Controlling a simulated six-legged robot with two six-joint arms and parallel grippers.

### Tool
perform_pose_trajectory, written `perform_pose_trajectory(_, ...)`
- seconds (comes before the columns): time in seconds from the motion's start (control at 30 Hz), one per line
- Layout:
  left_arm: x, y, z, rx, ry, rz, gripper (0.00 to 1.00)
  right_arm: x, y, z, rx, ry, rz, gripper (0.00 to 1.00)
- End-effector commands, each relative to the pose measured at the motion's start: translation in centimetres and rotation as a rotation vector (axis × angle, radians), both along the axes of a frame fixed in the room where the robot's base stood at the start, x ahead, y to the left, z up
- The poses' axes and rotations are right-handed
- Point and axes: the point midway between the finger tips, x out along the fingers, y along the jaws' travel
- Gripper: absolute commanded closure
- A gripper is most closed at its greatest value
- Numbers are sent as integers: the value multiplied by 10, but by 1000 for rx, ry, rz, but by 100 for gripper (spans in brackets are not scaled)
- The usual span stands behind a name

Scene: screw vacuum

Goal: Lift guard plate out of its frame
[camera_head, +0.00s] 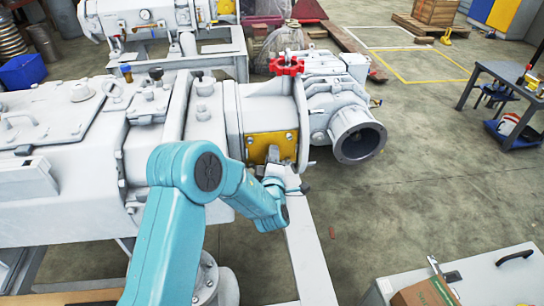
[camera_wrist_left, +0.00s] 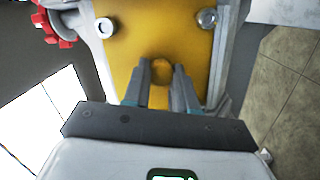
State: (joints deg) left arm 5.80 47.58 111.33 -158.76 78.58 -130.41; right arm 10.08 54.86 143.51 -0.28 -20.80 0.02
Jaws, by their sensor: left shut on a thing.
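The yellow guard plate (camera_head: 258,148) sits upright against the side of the grey vacuum pump, and looks seated in its frame. In the left wrist view the guard plate (camera_wrist_left: 140,30) fills the upper middle, with a round yellow knob (camera_wrist_left: 161,70) on its face. Two silver screw heads (camera_wrist_left: 105,27) show near its upper corners. My left gripper (camera_head: 273,158) is at the plate's front, and in the left wrist view its fingers (camera_wrist_left: 160,75) are shut on the knob. The plate's lower edge is hidden by the gripper. My right gripper is not in view.
A red handwheel (camera_head: 287,66) stands above the plate, and a round flanged port (camera_head: 358,136) juts out to its right. A grey cabinet (camera_head: 480,283) with a cardboard box (camera_head: 424,293) is at the lower right.

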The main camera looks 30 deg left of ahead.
Motion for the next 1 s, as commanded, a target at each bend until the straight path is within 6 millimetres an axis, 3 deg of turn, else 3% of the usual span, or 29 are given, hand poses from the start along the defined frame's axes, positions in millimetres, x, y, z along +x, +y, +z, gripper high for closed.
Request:
perform_pose_trajectory(0.27,1,0,49,2,-10,1,100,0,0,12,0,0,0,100)
perform_pose_trajectory(1.0,0,0,207,2,-10,1,100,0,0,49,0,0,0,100)
